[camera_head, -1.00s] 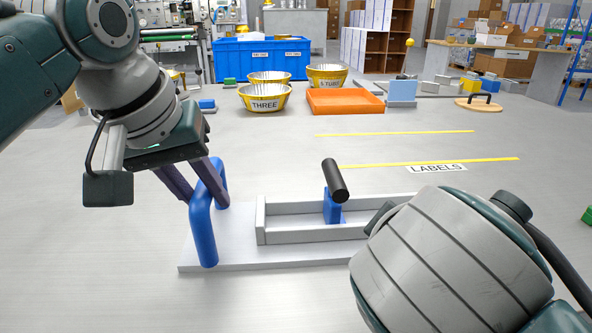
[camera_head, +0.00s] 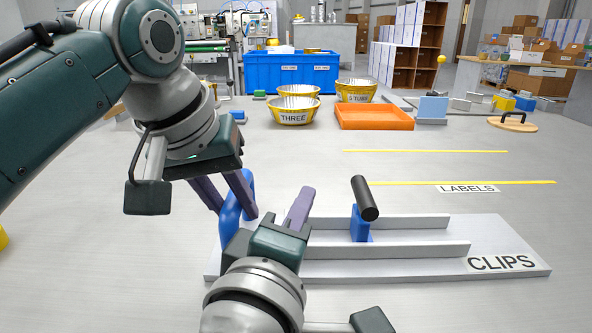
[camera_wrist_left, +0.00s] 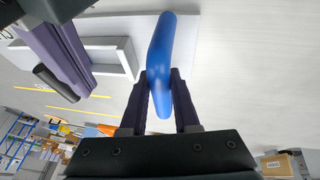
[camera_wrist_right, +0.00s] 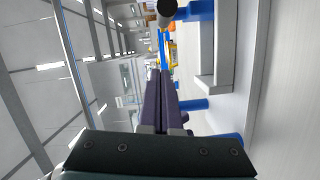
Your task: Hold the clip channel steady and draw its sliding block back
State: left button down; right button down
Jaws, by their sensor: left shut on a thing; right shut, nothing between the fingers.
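The clip channel (camera_head: 400,251) is a pale plate with raised grey rails, lying flat on the table, marked CLIPS at its right end. A blue upright handle (camera_head: 231,215) stands at its left end. My left gripper (camera_head: 238,212) is shut on this handle, which also shows between its fingers in the left wrist view (camera_wrist_left: 160,60). The sliding block (camera_head: 361,225) is blue with a black cylindrical grip (camera_head: 364,198) and sits between the rails. My right gripper (camera_head: 300,207) is shut and empty, left of the block and apart from it. My right arm hides the channel's front left part.
Behind are an orange tray (camera_head: 374,117), bowls (camera_head: 293,112) and a blue bin (camera_head: 291,71). A LABELS tag (camera_head: 467,189) and yellow lines mark the table behind the channel. The table to the right and behind the channel is mostly clear.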

pick_arm(q)
jog(key=shift+s+f, duration=0.15)
jog(key=shift+f, duration=0.1)
pick_arm(e)
jog(key=shift+x, duration=1.15)
jog(key=d, duration=0.2)
jog(key=shift+d+f, duration=0.3)
jog(key=shift+d, duration=0.05)
jog(key=shift+d+f, duration=0.15)
jog(key=shift+d, duration=0.45)
jog(key=shift+d, duration=0.15)
pick_arm(q)
jog(key=shift+a, duration=0.15)
pick_arm(e)
jog(key=d, duration=1.3)
jog(key=shift+s+d, duration=0.1)
